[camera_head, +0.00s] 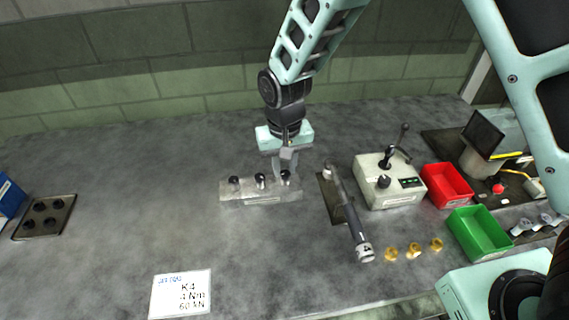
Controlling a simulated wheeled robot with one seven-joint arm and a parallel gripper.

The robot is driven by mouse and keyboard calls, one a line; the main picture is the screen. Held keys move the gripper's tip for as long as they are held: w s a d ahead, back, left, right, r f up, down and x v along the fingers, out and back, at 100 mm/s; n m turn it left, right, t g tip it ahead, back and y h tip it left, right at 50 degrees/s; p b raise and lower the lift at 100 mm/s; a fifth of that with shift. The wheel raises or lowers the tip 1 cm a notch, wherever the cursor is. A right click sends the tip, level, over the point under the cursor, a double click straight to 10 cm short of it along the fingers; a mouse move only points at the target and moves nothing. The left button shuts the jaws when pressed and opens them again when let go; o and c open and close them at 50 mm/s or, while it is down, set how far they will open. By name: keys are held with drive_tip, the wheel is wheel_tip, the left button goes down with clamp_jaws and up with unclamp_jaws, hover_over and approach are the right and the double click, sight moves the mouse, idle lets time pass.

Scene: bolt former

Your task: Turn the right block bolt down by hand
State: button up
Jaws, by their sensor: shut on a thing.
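A light grey metal block (258,193) lies on the bench near the middle. Three dark-headed bolts stand in a row on its top: a left bolt (235,182), a middle bolt (260,180) and the right bolt (286,175). My gripper (287,168) points down over the right end of the block, shut on the right bolt's head. Its fingers partly hide the bolt, and the bolt's height above the block is too small to judge.
A torque wrench (350,215) lies just right of the block. Beyond it are a control box (388,181), a red bin (447,185), a green bin (479,232) and brass parts (414,249). A card (180,294) lies in front.

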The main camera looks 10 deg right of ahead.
sight(285, 172)
idle(0.6)
drive_tip(key=o, duration=0.9)
drive_tip(key=shift+o, duration=0.2)
wheel_tip(285, 172, up, 17)
drive_tip(key=b, duration=0.2)
drive_tip(key=shift+r, duration=0.15)
